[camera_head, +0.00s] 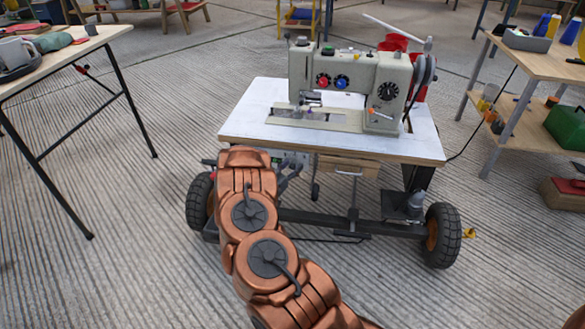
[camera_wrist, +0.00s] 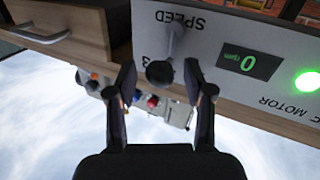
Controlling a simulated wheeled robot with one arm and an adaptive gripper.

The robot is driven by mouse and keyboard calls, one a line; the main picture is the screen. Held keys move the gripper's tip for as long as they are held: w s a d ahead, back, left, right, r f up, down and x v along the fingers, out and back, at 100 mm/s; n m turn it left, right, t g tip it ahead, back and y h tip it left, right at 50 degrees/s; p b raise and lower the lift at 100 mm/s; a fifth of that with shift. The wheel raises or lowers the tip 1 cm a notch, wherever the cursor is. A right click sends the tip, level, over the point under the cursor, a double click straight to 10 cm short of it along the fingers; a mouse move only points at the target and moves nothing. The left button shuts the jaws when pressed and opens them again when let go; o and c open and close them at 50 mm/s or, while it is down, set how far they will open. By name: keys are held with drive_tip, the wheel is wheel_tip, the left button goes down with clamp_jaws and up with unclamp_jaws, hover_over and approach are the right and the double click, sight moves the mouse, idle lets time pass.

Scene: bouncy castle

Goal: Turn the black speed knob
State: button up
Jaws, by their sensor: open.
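The black speed knob (camera_wrist: 159,73) shows in the wrist view, which is upside down. It has a round dark end, and a grey stem-like part runs from it toward the white panel (camera_wrist: 225,40) marked SPEED. My gripper (camera_wrist: 160,68) is open, with one finger on each side of the knob. I see gaps between the fingers and the knob, and cannot tell any contact. In the head view my arm reaches under the front edge of the sewing table (camera_head: 232,132). The knob cannot be made out there, and my gripper is mostly hidden behind my arm.
A wooden drawer (camera_wrist: 60,30) with a metal handle is close beside my gripper. The sewing machine (camera_head: 350,80) stands on the table, which has wheels (camera_head: 442,235).

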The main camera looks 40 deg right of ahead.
drive_tip(key=shift+w+d, duration=0.1)
drive_tip(key=shift+d, duration=0.3)
clamp_jaws()
